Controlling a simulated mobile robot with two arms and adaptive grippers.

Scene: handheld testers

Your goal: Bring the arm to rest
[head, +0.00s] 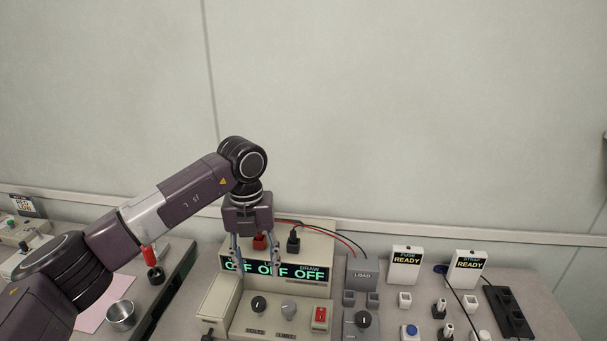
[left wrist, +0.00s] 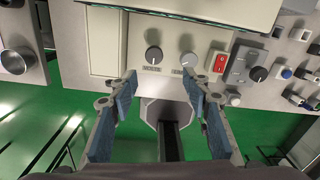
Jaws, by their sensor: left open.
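My left arm reaches in from the left in the head view, and its left gripper (head: 256,262) points down in front of the beige tester (head: 315,245). The fingers are apart with nothing between them. They partly cover the tester's display (head: 310,273), which reads OFF in several places and DRAW. In the left wrist view the open gripper (left wrist: 160,85) shows its blue-grey pads above the tester's lower panel, which has two knobs (left wrist: 153,55) and a red switch (left wrist: 219,62). My right gripper is not in view.
Right of the tester stand a grey LOAD box (head: 362,268), a FUSE READY box (head: 406,260) and a STRAP READY box (head: 467,268). Red and black plugs with leads sit on the tester's top. A metal cup (head: 121,316) and a red-handled tool (head: 150,258) are at left. The wall above is clear.

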